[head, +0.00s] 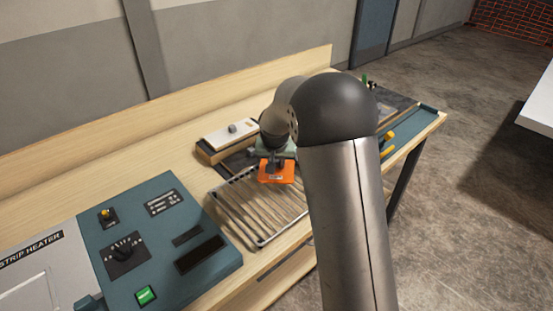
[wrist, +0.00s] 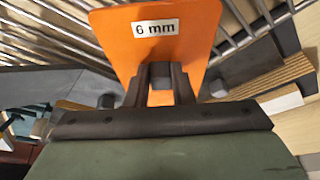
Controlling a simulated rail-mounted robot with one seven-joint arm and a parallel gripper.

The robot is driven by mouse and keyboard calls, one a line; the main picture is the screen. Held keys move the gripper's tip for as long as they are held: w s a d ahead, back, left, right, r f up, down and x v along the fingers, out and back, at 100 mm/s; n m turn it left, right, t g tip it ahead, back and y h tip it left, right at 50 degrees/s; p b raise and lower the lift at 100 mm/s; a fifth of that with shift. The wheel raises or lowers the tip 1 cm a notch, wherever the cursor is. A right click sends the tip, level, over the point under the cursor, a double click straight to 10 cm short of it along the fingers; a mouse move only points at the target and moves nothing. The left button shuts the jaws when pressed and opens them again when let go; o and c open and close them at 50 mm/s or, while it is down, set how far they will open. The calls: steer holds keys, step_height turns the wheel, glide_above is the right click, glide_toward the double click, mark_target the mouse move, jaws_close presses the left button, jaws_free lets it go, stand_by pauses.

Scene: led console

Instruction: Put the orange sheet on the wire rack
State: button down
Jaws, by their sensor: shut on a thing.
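The orange sheet (head: 277,173) bears a white label reading "6 mm", seen in the wrist view (wrist: 180,32). My gripper (wrist: 160,88) is shut on the sheet's near edge. The wire rack (head: 258,212) lies on the bench, a metal frame with several parallel bars. In the head view the sheet overlaps the far right part of the rack. In the wrist view rack bars show behind and on both sides of the sheet. I cannot tell whether the sheet touches the bars. My arm hides part of the rack's right side in the head view.
A teal strip heater console (head: 150,240) with knobs and a green button stands left of the rack. A wooden block with a white top (head: 230,136) sits behind it. A teal tray (head: 415,122) lies at the bench's right end.

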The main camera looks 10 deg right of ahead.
steer(key=shift+f, duration=0.2)
stand_by(0.3)
steer(key=c, duration=1.2)
jaws_free()
steer(key=shift+o, duration=0.2)
steer(key=b+v, duration=0.3)
steer(key=v, duration=1.4)
steer(key=s+f+n+g, duration=0.1)
steer(key=s+f, duration=0.2)
steer(key=s, duration=0.7)
steer(key=s+d+f+n+g, duration=0.1)
steer(key=s+f, duration=0.3)
steer(key=s, duration=0.6)
steer(key=s+f+n+g+y, duration=0.1)
steer(key=s+f, duration=0.3)
steer(key=s, duration=0.6)
steer(key=shift+d+g, duration=0.2)
steer(key=shift+g, duration=0.2)
